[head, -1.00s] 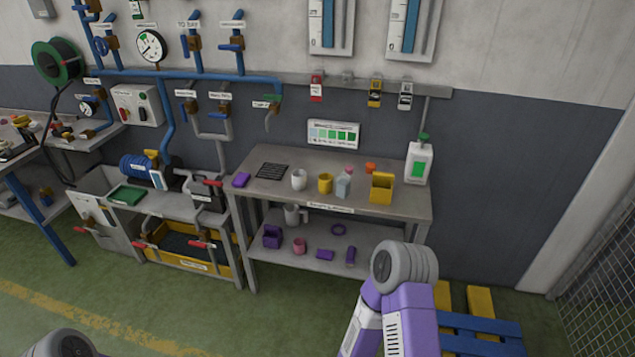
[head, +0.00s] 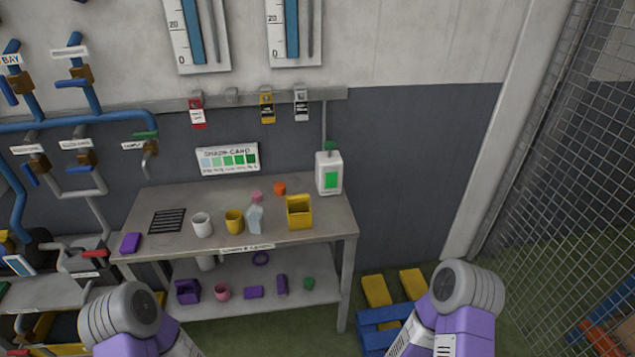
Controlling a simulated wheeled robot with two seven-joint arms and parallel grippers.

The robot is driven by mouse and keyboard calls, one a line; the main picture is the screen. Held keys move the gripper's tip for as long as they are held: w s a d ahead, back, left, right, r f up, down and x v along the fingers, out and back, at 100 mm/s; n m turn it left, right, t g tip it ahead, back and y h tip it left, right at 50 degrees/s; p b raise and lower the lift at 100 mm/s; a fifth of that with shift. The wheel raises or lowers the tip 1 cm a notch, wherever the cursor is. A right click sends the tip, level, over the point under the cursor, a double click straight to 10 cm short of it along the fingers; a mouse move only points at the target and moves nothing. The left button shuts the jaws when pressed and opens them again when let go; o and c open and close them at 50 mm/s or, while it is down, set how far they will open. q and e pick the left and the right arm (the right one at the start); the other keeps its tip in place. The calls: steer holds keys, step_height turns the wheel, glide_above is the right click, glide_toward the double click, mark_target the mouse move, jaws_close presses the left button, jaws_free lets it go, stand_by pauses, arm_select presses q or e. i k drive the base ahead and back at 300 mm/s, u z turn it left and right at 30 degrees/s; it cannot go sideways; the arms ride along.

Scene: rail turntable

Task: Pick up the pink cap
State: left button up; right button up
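A small pink cap (head: 257,197) shows on the grey workbench (head: 185,240), at the upper end of a pale translucent bottle (head: 255,220). I cannot tell whether it sits on the bottle or stands just behind it. A pink cup-like item (head: 222,292) is on the lower shelf. Both of my arms show at the bottom of the head view, well in front of the bench. Their grey rounded joints and purple links are visible, but no fingers of either gripper are in view.
On the bench are a white mug (head: 202,225), a yellow mug (head: 234,222), a yellow open holder (head: 300,212), an orange item (head: 280,188), a purple block (head: 131,243) and a white dispenser (head: 329,173). Blue pallet (head: 385,318) stands right of the bench; mesh fence is farther right.

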mark_target(257, 196)
steer(key=z, duration=0.05)
steer(key=i, duration=1.05)
steer(key=u, duration=0.45)
